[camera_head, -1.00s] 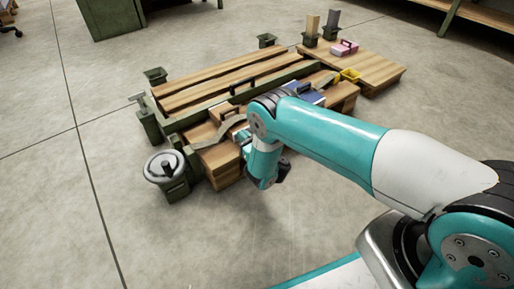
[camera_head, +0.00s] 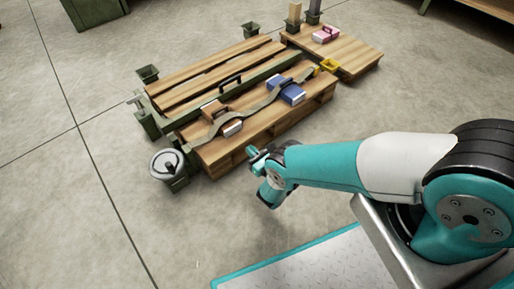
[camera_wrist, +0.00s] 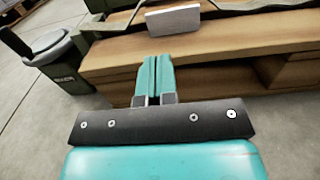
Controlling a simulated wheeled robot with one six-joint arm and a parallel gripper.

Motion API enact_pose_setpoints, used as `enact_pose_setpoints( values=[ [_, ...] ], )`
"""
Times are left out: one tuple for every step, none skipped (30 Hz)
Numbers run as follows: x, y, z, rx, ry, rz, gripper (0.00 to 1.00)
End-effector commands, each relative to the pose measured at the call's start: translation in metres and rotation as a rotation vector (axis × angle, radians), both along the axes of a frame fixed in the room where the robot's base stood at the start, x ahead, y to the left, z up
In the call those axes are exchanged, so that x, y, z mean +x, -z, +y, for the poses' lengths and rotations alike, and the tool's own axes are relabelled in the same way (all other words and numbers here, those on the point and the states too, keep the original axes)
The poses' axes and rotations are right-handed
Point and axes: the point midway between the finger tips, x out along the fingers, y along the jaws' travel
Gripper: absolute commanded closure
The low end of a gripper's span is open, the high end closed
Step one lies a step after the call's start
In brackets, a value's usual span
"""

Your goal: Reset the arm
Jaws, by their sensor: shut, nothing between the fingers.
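My arm is teal and white and reaches in from the right in the head view. My gripper (camera_head: 254,153) is at its end, above the floor just in front of the low wooden bench (camera_head: 265,128). In the wrist view my gripper (camera_wrist: 154,80) shows two teal fingers side by side, shut with nothing between them. They point toward the front of the wooden bench (camera_wrist: 230,40), and a white-faced box (camera_wrist: 173,20) sits on its top beyond the fingertips.
On the bench lie an orange-and-white box (camera_head: 215,112), a blue box (camera_head: 290,93) and a strap. A grey-lidded bin (camera_head: 168,166) stands at its left end. A pink box (camera_head: 325,34) sits on a wooden platform behind. The floor at the lower left is clear.

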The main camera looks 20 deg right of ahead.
Motion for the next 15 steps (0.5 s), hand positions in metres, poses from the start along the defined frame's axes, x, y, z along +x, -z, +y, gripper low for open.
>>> enact_pose_setpoints(
  values=[
    [-0.008,-0.006,-0.003,0.001,-0.001,0.001,1.00],
    [-0.012,-0.005,-0.004,0.000,-0.001,0.001,1.00],
    [-0.016,-0.004,-0.006,-0.001,-0.001,0.001,1.00],
    [-0.019,-0.003,-0.007,0.000,0.000,0.000,1.00],
    [-0.021,-0.003,-0.008,0.001,0.000,0.000,1.00],
    [-0.024,-0.002,-0.009,0.001,0.001,0.000,1.00],
    [-0.025,-0.002,-0.010,0.000,0.001,0.000,1.00],
    [-0.026,-0.002,-0.010,0.000,0.001,-0.001,1.00],
    [-0.027,-0.001,-0.011,0.000,0.001,-0.001,1.00],
    [-0.028,-0.001,-0.011,0.000,0.001,-0.001,1.00],
    [-0.028,-0.001,-0.011,0.000,0.001,-0.001,1.00],
    [-0.028,0.000,-0.011,0.000,0.001,-0.001,1.00],
    [-0.028,0.000,-0.011,0.000,0.001,-0.001,1.00],
    [-0.028,0.000,-0.011,0.000,0.001,-0.001,1.00],
    [-0.028,0.000,-0.011,0.000,0.001,-0.001,1.00]
  ],
)
